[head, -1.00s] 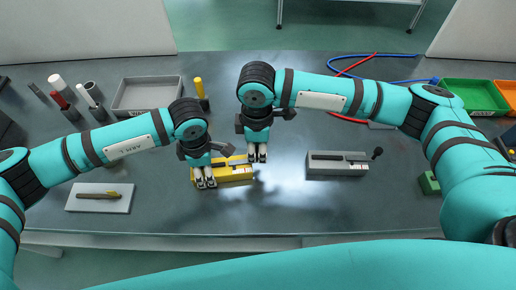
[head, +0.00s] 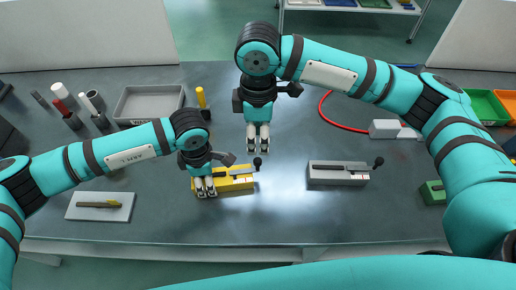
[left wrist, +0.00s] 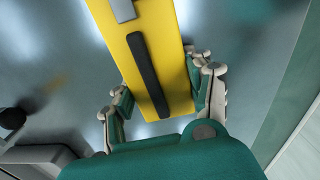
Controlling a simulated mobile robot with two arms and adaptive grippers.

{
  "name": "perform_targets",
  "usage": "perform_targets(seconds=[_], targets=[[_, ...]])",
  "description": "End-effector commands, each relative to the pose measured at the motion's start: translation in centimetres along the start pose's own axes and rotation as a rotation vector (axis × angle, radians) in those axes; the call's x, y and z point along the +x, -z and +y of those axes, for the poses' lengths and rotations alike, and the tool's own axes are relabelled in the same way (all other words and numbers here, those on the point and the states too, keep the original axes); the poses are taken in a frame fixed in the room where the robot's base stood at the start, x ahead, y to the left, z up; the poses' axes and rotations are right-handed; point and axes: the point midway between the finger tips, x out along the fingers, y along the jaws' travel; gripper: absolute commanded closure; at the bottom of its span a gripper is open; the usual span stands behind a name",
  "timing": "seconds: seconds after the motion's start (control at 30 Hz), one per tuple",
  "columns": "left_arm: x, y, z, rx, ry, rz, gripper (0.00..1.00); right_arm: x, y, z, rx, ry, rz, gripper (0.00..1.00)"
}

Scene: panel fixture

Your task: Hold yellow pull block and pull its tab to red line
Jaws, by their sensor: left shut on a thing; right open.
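The yellow pull block (head: 236,184) lies on the dark table, a little left of the middle. It has a black strip, a pale slider on top and a dark knob (head: 257,162) at its right end, which I take as the tab. My left gripper (head: 205,192) is shut on the block's left part. The left wrist view shows the fingers (left wrist: 160,88) on both sides of the yellow block (left wrist: 172,70). I cannot make out a red line.
A similar grey block (head: 338,178) with a dark knob stands to the right. A grey tray (head: 148,119), a yellow-handled tool (head: 201,98) and a white plate (head: 80,212) are at the left. A red hose (head: 334,118) and green bin (head: 482,106) are at the right.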

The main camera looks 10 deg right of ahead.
Motion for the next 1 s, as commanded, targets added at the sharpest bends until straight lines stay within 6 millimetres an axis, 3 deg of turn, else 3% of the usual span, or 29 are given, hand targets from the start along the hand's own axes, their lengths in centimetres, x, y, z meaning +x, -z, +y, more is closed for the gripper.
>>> perform_targets(seconds=[0.2,0.43,0.47,0.5,0.63,1.0], targets=[[0.0,-0.1,0.0,0.001,0.000,-0.001,0.95,-2.3,0.0,0.0,0.000,0.000,0.000,0.58],[0.0,-0.1,0.0,0.001,0.000,-0.001,0.95,-2.6,0.0,0.0,-0.001,0.001,0.000,0.58],[0.0,-0.1,0.0,0.001,0.000,-0.001,0.44,-2.6,0.0,0.0,-0.001,0.001,0.000,0.58],[0.0,-0.1,0.0,0.001,0.000,-0.001,0.39,-2.6,0.0,0.0,-0.001,0.001,0.000,0.58],[0.0,-0.1,0.0,0.001,0.000,-0.001,0.22,-2.5,0.0,0.0,-0.001,0.001,0.000,0.58],[-0.6,-0.1,0.0,0.001,-0.001,-0.002,0.21,-2.5,0.0,0.0,0.000,0.001,0.000,0.58]])
